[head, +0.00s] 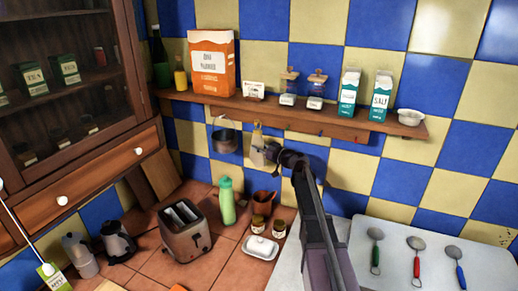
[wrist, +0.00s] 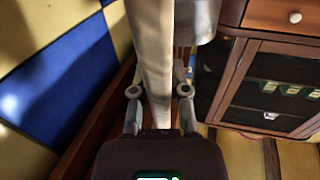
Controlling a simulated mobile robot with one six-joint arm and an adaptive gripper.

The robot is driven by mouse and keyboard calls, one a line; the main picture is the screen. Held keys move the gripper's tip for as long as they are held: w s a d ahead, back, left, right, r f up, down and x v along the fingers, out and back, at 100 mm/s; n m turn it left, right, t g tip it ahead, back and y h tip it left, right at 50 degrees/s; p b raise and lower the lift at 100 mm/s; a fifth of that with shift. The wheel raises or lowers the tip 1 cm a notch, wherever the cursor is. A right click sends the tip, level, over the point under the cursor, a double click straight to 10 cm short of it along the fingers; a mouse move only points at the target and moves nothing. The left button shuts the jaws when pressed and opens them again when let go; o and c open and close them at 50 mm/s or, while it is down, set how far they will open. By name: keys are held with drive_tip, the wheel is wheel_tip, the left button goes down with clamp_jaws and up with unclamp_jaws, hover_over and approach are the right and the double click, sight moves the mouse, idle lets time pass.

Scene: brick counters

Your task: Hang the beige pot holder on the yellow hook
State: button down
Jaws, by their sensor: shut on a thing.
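The beige pot holder (head: 257,147) is upright just below the wall shelf, in front of the tiles. In the wrist view the pot holder (wrist: 153,60) shows nearly edge-on as a long pale strip between my fingers. My gripper (head: 270,153) is shut on it, and both fingertips (wrist: 160,92) press on its sides. The pot holder's top is close to the shelf's lower edge; I cannot tell whether it touches a hook. The yellow hook cannot be made out clearly in either view.
A grey pot (head: 226,141) hangs close to the left of the pot holder. The wooden shelf (head: 330,122) above carries cartons and jars. A green bottle (head: 227,200), a toaster (head: 186,232) and a butter dish (head: 261,248) stand below. A dark cabinet (head: 60,80) is at left.

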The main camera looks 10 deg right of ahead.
drive_tip(key=c, duration=0.5)
unclamp_jaws()
drive_tip(key=shift+c, duration=0.2)
drive_tip(key=v, duration=1.2)
